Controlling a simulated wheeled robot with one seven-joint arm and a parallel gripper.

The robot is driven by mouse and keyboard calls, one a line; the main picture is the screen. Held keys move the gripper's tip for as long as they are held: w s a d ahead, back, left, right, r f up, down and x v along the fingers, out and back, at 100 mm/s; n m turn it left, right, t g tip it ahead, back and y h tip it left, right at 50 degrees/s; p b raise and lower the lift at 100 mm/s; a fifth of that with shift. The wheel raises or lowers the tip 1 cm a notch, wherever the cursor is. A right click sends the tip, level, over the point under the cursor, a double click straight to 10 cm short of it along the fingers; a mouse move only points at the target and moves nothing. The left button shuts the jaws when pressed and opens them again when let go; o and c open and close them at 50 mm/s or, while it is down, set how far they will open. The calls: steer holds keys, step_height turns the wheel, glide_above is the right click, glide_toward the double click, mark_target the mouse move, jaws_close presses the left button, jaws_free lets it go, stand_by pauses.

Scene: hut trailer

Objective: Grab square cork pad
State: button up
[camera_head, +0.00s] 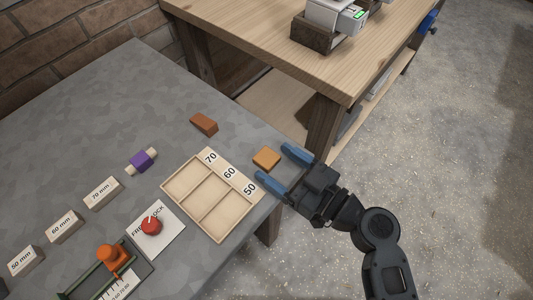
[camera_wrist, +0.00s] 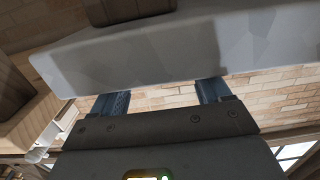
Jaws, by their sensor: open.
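The square cork pad (camera_head: 266,158), a small tan-orange block, lies on the grey table close to its right edge, just right of the wooden tray. My gripper (camera_head: 277,163) is open, with its two blue fingers spread on either side of the pad's near side. The pad looks at or just beyond the line between the fingertips. I cannot tell the fingers' height above the table. In the wrist view my gripper (camera_wrist: 162,92) also shows open, with a grey slab across the fingertips. A dark brown piece shows at the top there; I cannot tell what it is.
The wooden tray (camera_head: 212,194) marked 70, 60, 50 is left of the gripper. A red-brown block (camera_head: 204,123), a purple piece (camera_head: 141,161) and labelled blocks stand farther left. A wooden workbench (camera_head: 290,45) is behind. Bare floor (camera_head: 445,160) lies to the right.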

mark_target(267, 159)
steer(key=shift+x, duration=1.05)
steer(key=c, duration=1)
